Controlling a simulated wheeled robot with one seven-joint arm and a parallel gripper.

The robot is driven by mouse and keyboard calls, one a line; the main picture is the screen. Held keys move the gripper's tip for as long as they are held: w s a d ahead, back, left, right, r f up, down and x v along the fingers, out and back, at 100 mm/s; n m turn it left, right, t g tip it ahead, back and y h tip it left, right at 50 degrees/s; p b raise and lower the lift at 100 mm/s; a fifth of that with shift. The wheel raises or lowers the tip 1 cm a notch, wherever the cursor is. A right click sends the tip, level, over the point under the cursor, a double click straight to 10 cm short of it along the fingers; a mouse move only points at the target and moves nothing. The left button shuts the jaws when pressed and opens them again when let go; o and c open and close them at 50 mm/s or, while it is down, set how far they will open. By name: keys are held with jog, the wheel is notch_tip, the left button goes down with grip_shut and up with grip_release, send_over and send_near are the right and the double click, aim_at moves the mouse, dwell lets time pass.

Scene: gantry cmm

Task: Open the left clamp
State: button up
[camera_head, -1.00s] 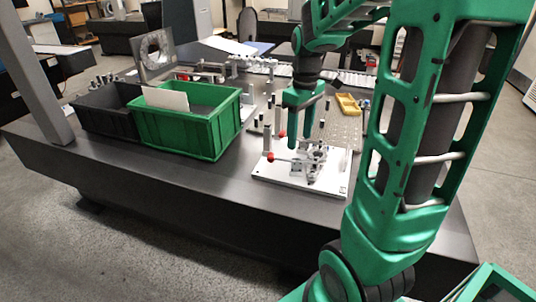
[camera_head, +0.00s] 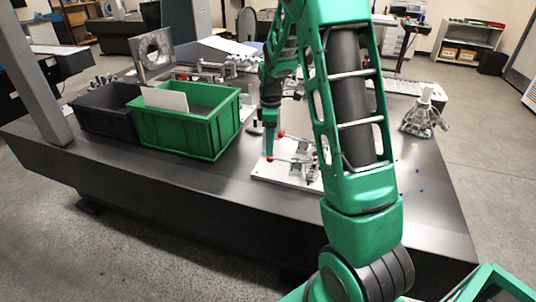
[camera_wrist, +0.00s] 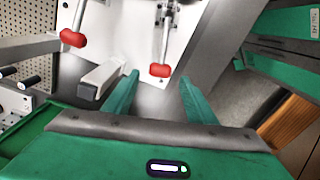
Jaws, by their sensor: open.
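Two clamps with red-tipped handles sit on a white base plate (camera_head: 264,174). In the head view one red tip (camera_head: 281,133) is farther back and the other (camera_head: 270,159) is nearer the front edge. In the wrist view these are the left red tip (camera_wrist: 73,38) and the right red tip (camera_wrist: 160,70). I cannot tell which is the task's left clamp. My gripper (camera_wrist: 158,92) is open and empty, with the right red tip lined up between its fingers, seemingly just ahead of them. In the head view my gripper (camera_head: 270,128) hangs above the plate's left side.
A green bin (camera_head: 185,135) and a dark bin (camera_head: 95,113) stand left of the plate. A grey post (camera_wrist: 100,80) rises near my left finger. A perforated plate (camera_wrist: 28,65) lies at the wrist view's left. A metal part (camera_head: 424,115) stands on the table's right.

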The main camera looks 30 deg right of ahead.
aim_at(277, 159)
jog(key=shift+f, duration=2.45)
